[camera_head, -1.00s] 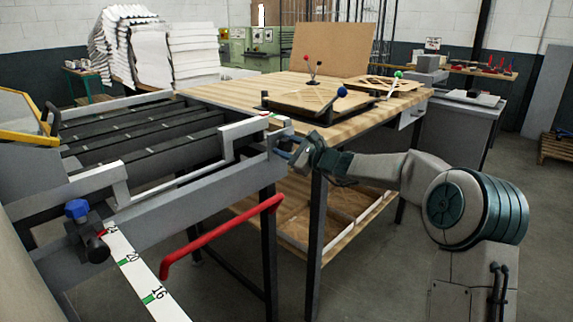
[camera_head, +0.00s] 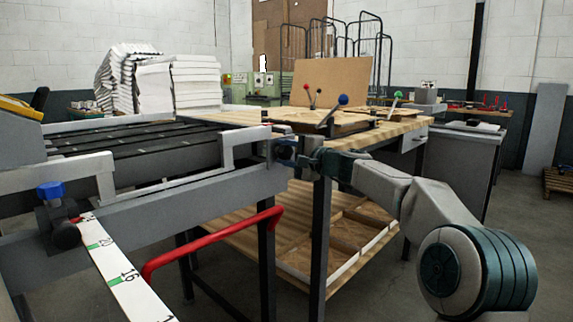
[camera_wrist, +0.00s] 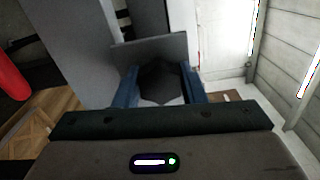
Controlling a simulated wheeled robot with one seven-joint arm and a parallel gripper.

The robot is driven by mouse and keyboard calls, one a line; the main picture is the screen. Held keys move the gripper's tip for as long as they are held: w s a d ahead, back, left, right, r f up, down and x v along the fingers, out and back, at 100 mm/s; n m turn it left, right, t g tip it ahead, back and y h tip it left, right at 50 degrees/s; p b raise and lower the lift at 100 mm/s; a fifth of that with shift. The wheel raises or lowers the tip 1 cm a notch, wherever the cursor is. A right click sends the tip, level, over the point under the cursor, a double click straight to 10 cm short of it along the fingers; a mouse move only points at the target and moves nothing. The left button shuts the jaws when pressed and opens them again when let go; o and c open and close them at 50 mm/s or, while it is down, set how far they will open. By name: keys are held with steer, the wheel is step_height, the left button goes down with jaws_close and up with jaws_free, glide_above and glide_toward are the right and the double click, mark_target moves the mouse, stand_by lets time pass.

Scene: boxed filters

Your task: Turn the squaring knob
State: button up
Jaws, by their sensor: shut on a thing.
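The squaring knob is a dark faceted knob (camera_wrist: 161,84) in front of a grey plate in the wrist view. My gripper (camera_wrist: 160,75) has its two blue fingers on either side of the knob and is shut on it. In the head view my gripper (camera_head: 288,151) is at the right end of the machine's grey side rail (camera_head: 190,203). There the knob is mostly hidden by my gripper, and its turn angle cannot be told.
A red bent handle (camera_head: 210,240) sticks out below the rail. A blue-topped clamp (camera_head: 50,191) and a white measuring scale (camera_head: 118,270) are at the left. A wooden worktable (camera_head: 385,138) stands behind my arm. Open floor lies at the right.

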steer(key=shift+n+b, duration=0.45)
steer(key=shift+n, duration=0.15)
steer(key=o, duration=1)
steer(key=shift+d, duration=0.1)
steer(key=v, duration=1.3)
steer(key=shift+s+d, duration=0.25)
steer(key=shift+d, duration=0.05)
